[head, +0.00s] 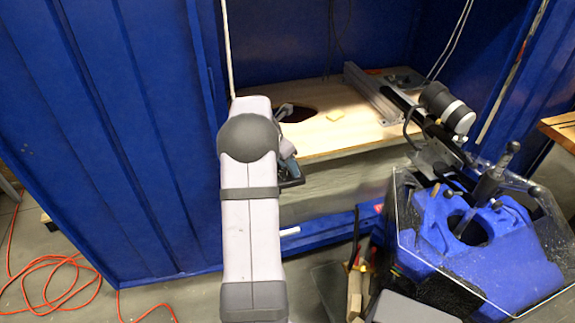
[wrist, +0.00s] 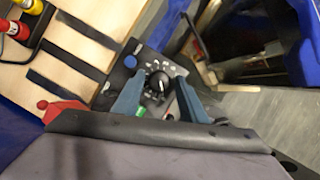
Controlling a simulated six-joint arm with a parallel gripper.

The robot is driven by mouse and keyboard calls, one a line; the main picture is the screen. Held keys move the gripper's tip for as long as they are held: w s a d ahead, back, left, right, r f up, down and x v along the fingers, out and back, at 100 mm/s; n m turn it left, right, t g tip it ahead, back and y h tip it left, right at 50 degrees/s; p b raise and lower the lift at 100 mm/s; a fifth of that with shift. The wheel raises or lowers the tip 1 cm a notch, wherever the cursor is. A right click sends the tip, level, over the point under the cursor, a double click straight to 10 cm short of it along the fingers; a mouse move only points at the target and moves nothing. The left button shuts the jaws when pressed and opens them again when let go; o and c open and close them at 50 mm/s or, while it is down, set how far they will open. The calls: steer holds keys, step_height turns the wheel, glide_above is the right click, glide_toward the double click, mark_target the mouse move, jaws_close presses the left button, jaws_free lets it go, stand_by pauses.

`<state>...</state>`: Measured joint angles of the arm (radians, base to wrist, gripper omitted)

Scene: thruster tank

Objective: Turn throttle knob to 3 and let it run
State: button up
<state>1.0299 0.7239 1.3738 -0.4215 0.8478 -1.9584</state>
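The throttle knob (wrist: 158,84) shows in the wrist view as a small round black knob with a light pointer mark. It sits on a dark control panel (wrist: 150,62) with pale markings around the knob. My gripper (wrist: 159,88) is open, with one blue-grey finger on each side of the knob. I cannot tell whether either finger touches it. In the head view my gripper (head: 289,168) is at the front edge of the wooden board, mostly behind my arm. The knob and panel are hidden there. The number the pointer marks is too small to read.
A blue button (wrist: 130,61) and a green part (wrist: 140,112) are close to the knob. A red part (wrist: 60,109) is to the left. A blue cabinet (head: 130,130) surrounds the wooden board (head: 325,128). A clear-walled machine (head: 480,250) stands at right; orange hose (head: 60,280) lies on the floor.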

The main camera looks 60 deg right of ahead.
steer(key=c, duration=0.7)
